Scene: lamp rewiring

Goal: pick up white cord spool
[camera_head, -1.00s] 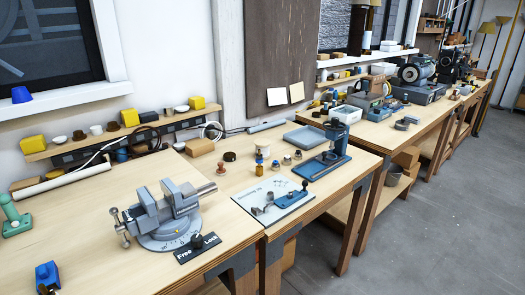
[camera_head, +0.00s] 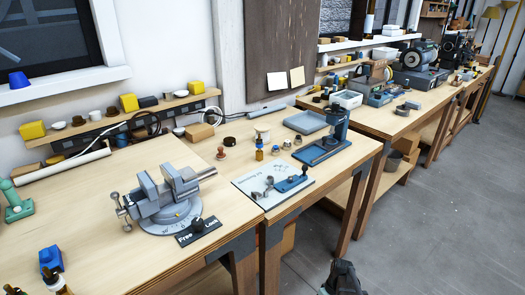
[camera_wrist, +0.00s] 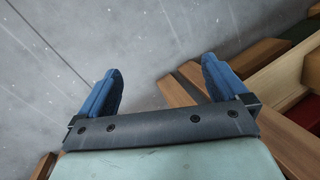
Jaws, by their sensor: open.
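The spool is not in the wrist view. A dark part at the bottom of the head view seems to be my arm, low in front of the bench and well apart from the spool.
A grey vise (camera_head: 165,200) stands on the left bench top. A blue stand (camera_head: 333,130) and a grey tray (camera_head: 305,121) are right of the spool. A dark round piece (camera_head: 231,141) and a wooden stamp-like piece (camera_head: 221,153) are left of it. Wooden slats show right in the wrist view.

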